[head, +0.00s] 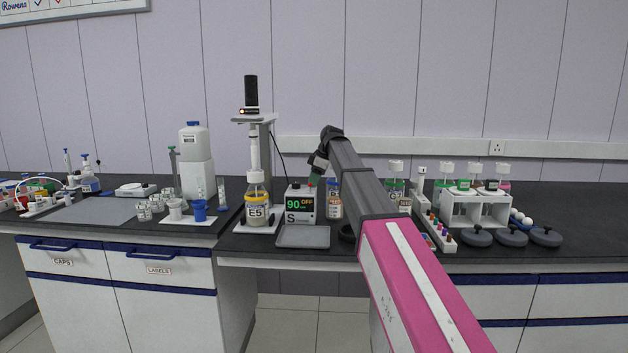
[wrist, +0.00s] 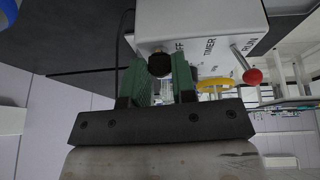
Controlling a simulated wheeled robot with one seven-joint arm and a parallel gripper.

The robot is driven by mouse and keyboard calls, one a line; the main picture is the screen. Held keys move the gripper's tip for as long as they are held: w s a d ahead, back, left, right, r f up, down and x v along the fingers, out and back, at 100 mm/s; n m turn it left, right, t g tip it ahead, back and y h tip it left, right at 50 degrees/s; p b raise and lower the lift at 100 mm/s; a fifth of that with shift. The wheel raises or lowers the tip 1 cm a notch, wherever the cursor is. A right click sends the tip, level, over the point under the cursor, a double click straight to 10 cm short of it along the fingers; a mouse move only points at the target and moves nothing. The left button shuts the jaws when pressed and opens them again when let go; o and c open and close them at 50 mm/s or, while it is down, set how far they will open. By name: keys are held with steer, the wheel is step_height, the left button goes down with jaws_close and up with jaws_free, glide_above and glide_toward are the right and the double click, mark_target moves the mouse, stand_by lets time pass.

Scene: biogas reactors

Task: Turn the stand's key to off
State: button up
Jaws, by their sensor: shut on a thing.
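The control box (head: 299,218) stands right of the tall stand (head: 263,130). Its front display shows a green 90 and an orange OFF above the letter S. In the wrist view the box's white panel (wrist: 200,20) carries the words TIMER and RUN, and a partly covered word ending in FF. A round black key knob (wrist: 160,66) sits between the green fingers of my gripper (wrist: 160,74), which is shut on it. The knob's pointing direction is hidden. In the head view my gripper (head: 317,178) is at the box's upper right, partly hidden by my wrist.
A lever with a red ball (wrist: 252,76) sticks out beside the RUN label. Jar E5 (head: 257,213) stands under the stand's column, left of the box. A labelled bottle (head: 334,203) is close on the right. A grey tray (head: 303,237) lies in front.

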stand_by(0.5)
steer(key=o, duration=0.9)
steer(key=v, duration=1)
steer(key=shift+d+r, duration=0.15)
steer(key=shift+r, duration=0.2)
steer(key=shift+f, duration=0.1)
